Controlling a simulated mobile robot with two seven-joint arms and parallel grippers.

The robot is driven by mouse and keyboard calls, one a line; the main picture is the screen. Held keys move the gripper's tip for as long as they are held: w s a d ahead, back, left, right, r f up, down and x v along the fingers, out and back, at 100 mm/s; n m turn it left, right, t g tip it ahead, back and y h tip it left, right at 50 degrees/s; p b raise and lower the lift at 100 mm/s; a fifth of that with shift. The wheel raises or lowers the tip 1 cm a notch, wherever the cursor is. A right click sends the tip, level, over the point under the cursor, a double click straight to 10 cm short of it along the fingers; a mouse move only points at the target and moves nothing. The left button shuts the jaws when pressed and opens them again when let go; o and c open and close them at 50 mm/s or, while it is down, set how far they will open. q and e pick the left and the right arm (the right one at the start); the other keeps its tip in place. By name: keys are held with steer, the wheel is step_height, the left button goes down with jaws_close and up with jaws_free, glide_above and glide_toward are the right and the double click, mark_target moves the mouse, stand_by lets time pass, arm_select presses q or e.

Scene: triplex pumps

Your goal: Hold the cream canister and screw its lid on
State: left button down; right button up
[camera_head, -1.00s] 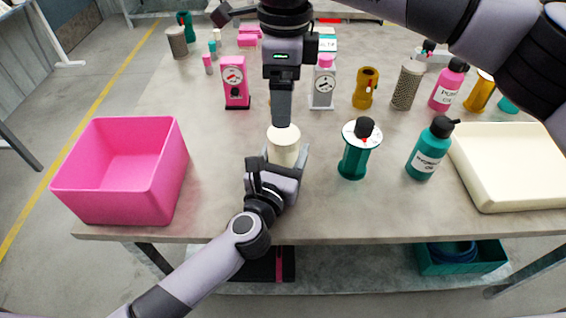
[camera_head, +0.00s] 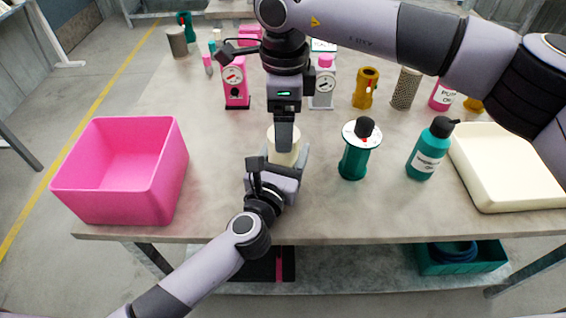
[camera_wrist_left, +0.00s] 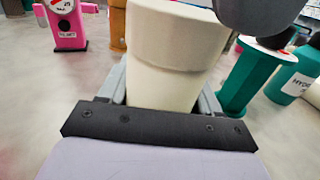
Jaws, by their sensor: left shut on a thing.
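The cream canister (camera_head: 272,158) stands upright near the front middle of the table, and it fills the middle of the left wrist view (camera_wrist_left: 160,88). A seam runs around it there, with a wider cream part above that looks like its lid (camera_wrist_left: 178,38). My left gripper (camera_head: 283,160) is shut around the canister's lower body from the front. My right gripper (camera_head: 284,143) points down at the canister's top and covers part of it in the head view. Its fingers line up edge-on, so their gap is hidden. Whether it touches the lid is unclear.
A pink bin (camera_head: 120,190) stands at the left and a cream tray (camera_head: 505,180) at the right. A green spool-like pump (camera_head: 355,160) and a teal bottle (camera_head: 430,150) stand close to the right of the canister. Pink and white gauge units (camera_head: 236,85) stand behind.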

arm_select(q)
steer(key=shift+f, duration=0.1)
arm_select(e)
steer(key=shift+f, duration=1.2)
steer(key=c, duration=1.1)
steer(key=o, duration=1.3)
step_height(320, 180, up, 12)
steer(key=shift+r, duration=0.1)
